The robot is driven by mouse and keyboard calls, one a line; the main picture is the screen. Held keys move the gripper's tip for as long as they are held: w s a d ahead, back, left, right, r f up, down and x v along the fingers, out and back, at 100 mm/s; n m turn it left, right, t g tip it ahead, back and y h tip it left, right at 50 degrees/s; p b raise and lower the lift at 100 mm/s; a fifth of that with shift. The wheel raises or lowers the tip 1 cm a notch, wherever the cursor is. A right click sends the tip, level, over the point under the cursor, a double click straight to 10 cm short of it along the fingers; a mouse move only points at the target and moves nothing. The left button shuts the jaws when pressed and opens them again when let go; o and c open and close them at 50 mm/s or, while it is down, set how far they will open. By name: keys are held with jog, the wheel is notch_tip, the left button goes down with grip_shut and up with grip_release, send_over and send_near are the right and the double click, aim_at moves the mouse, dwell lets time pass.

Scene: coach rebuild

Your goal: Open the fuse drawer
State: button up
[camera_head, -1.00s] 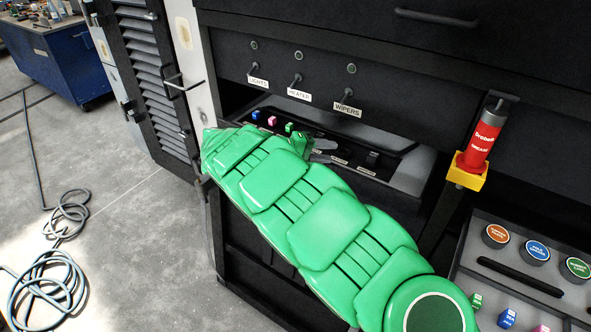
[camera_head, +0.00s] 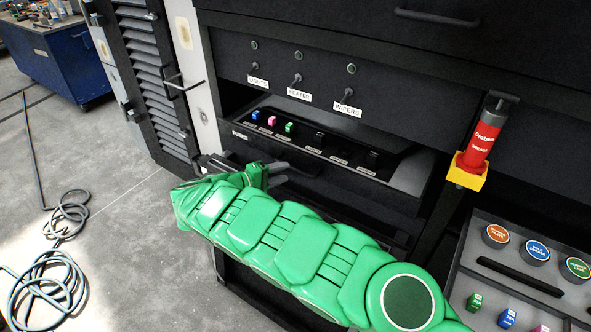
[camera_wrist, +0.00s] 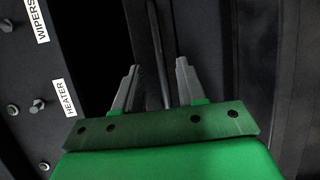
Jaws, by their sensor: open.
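The black fuse drawer (camera_head: 400,178) is in the recess below the labelled switches in the head view. Its top shows blue, pink and green fuses on the left and darker positions on the right. My green arm crosses in front of its lower left part and hides some of the front. My gripper (camera_head: 278,174) is in front of the lower cabinet face, below the fuses. In the wrist view my gripper (camera_wrist: 159,82) is open, its two grey fingers apart. A thin dark bar (camera_wrist: 158,55), which looks like a handle, shows between them; I cannot tell whether they touch it.
LIGHTS, HEATER and WIPERS switches (camera_head: 298,79) sit above the recess. A red grease tube (camera_head: 484,138) in a yellow holder is at the right, above a grey tray (camera_head: 465,243) with round caps and fuses. A louvred door (camera_head: 152,70) stands left. Hose coils (camera_head: 50,275) lie on the floor.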

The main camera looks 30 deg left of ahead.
aim_at(295, 168)
jog(key=x, duration=0.5)
jog(key=shift+w+d+f, duration=0.15)
jog(key=shift+w+d, duration=0.05)
jog(key=shift+w, duration=0.15)
jog(key=shift+c, duration=0.3)
grip_shut()
